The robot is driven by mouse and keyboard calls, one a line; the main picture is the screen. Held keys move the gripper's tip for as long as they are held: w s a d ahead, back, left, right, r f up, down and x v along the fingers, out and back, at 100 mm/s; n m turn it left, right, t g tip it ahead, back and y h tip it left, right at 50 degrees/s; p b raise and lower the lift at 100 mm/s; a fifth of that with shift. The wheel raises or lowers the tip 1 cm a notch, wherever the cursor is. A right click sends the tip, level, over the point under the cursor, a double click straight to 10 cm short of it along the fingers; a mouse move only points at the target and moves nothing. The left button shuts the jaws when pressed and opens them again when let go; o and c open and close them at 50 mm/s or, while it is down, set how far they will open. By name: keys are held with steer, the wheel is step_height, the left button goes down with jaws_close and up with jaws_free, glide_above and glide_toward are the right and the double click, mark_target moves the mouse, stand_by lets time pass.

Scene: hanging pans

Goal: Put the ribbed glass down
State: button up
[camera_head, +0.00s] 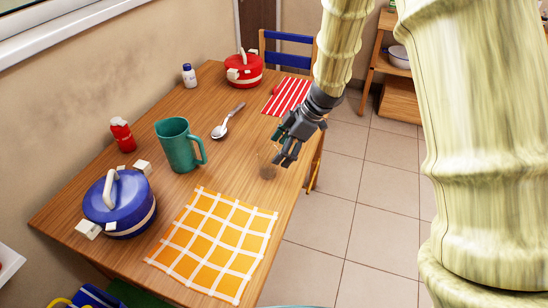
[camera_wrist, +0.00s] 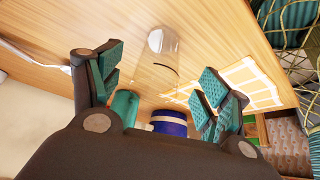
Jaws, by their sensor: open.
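The ribbed glass (camera_head: 267,164) is clear and hard to make out in the head view. It appears to rest on the wooden table (camera_head: 235,180) near the right edge. In the wrist view the glass (camera_wrist: 157,58) shows as a transparent shape against the wood, beyond and between the fingers. My gripper (camera_head: 282,150) is open just above and to the right of it in the head view. In the wrist view the fingers of my gripper (camera_wrist: 158,85) are spread wide, with no contact on the glass visible.
A green pitcher (camera_head: 178,146), blue pot (camera_head: 122,205) and red bottle (camera_head: 122,135) stand to the left. An orange checked cloth (camera_head: 215,242) lies in front. A spoon (camera_head: 220,129), red pot (camera_head: 244,70), white bottle (camera_head: 189,76) and striped cloth (camera_head: 288,96) are farther back.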

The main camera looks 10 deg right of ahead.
steer(key=shift+v, duration=2.9)
